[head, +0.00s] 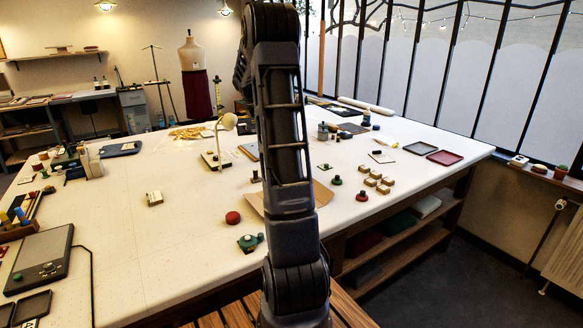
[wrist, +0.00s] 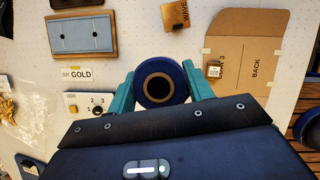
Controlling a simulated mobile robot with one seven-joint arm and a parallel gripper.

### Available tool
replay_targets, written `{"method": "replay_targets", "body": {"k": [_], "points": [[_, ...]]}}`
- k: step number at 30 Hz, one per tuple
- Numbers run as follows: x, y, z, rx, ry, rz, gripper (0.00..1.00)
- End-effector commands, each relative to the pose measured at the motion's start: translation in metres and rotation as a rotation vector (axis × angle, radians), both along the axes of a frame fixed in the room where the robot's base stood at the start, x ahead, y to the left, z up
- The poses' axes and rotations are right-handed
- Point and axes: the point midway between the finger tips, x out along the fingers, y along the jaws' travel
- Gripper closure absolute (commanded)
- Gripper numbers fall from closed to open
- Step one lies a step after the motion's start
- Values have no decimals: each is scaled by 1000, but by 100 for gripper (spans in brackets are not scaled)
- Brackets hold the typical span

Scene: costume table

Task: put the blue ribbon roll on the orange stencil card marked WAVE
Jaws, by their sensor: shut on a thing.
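The blue ribbon roll (wrist: 160,82) is between the two teal fingers of my gripper (wrist: 158,92) in the wrist view. The fingers are shut on its sides, and its dark round core with a tan ring faces the camera. The roll and the card are apart in that view. In the head view my arm stands in front, and I cannot make out the gripper, roll or card.
A cardboard sheet marked BACK (wrist: 246,52) lies right of the WAVE card, with a small block (wrist: 214,70) on it. A red round thing (head: 233,217) stands near the table's front.

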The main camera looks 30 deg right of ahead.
Motion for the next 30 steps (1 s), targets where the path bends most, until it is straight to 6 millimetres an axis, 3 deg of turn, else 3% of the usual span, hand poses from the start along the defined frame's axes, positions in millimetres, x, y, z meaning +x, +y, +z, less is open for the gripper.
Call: {"method": "replay_targets", "body": {"k": [1,6,12,16,19,30], "points": [[-2,-24,2,-1,-2,-35,72],[-11,-87,8,-1,-1,-127,72],[-20,-131,12,-3,0,-189,72],[-23,-141,9,-3,1,-204,72],[-23,-143,-5,-3,2,-207,72],[-23,-141,-85,-3,3,-205,72]]}}
